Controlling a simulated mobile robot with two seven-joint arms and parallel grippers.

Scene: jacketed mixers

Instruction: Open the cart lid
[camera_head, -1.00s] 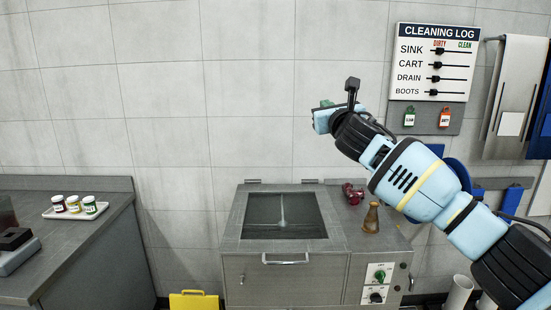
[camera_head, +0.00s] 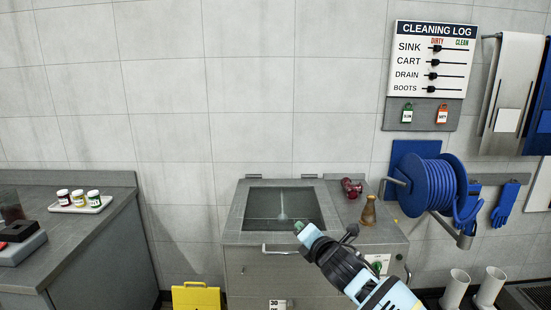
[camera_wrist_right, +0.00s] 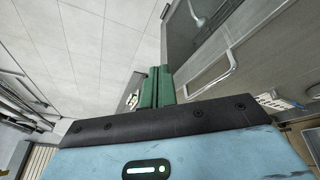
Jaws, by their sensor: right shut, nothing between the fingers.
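The grey metal cart (camera_head: 245,275) stands against the wall. Its lid (camera_head: 262,204), with a dark window, lies shut, hinged at the back. A silver bar handle (camera_head: 271,250) runs along the lid's front edge. My right gripper (camera_head: 299,228) comes in from the lower right, over the lid's front right part in the picture; its forearm covers part of the cart front. In the right wrist view, the green fingers (camera_wrist_right: 155,88) are together and empty, beside the handle (camera_wrist_right: 212,78) and apart from it. The lid (camera_wrist_right: 200,28) shows beyond. My left gripper is not in view.
A brown bottle (camera_head: 369,212) and red object (camera_head: 351,188) stand on the cart top, right of the lid. A blue hose reel (camera_head: 432,185) hangs at right. A counter with a tray of jars (camera_head: 79,203) is at left. A yellow sign (camera_head: 196,298) stands on the floor.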

